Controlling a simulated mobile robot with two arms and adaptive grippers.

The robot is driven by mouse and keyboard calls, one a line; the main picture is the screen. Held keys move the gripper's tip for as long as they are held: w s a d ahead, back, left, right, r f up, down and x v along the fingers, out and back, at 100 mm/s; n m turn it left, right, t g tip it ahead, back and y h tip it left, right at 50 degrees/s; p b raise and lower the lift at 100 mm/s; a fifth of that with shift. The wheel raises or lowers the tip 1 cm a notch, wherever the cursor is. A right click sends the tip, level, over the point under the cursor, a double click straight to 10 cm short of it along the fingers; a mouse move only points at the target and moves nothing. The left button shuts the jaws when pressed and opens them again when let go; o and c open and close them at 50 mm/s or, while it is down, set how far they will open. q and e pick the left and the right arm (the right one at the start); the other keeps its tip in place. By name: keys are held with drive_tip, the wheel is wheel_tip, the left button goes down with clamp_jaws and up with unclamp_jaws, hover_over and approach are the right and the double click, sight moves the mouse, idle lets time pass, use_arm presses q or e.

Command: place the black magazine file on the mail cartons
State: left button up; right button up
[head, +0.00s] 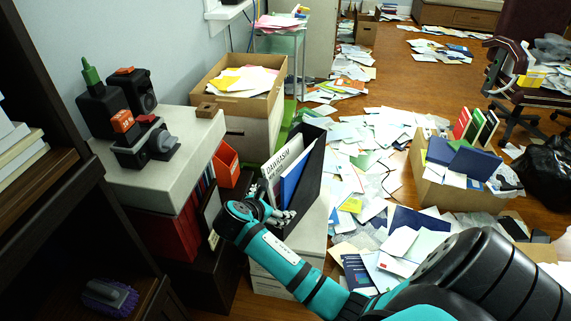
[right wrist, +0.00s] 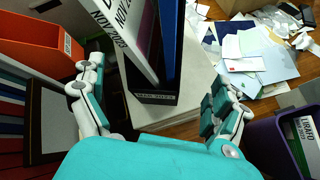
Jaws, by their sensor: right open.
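The black magazine file (head: 312,170) stands upright on the white mail cartons (head: 316,225), holding white and blue binders. In the right wrist view, the file's labelled black end (right wrist: 153,97) faces my palm, and the pale carton top (right wrist: 196,80) shows around its foot. My right gripper (head: 272,214) is at the near end of the file. Its fingers are spread wide, one on each side, with visible gaps to the file (right wrist: 158,75). Part of the file's near side is hidden by my right gripper in the head view. My left gripper is not in view.
An orange file box (head: 226,164) and a dark framed panel are close on the left. A white-topped cabinet (head: 180,165) carries black and orange devices. A brown carton of papers (head: 283,88) stands behind. Papers cover the floor to the right. A purple bin (right wrist: 268,135) is at lower right.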

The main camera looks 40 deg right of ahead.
drive_tip(key=s+a+f+m+y, duration=0.3)
drive_tip(key=s+a+f+m, duration=0.2)
drive_tip(key=s+f, duration=0.2)
drive_tip(key=s+a+f+m+g+y, duration=0.1)
drive_tip(key=s+a+f+m+y, duration=0.2)
drive_tip(key=s, duration=0.6)
drive_tip(key=s+a+f+m+y, duration=0.3)
drive_tip(key=s+a+f+m, duration=0.4)
drive_tip(key=f, duration=0.4)
drive_tip(key=shift+s+a+f+m+g+y, duration=0.3)
drive_tip(key=shift+s+m+y, duration=0.1)
drive_tip(key=shift+s+m, duration=0.4)
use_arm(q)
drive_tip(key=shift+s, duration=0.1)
use_arm(e)
drive_tip(key=shift+s, duration=0.1)
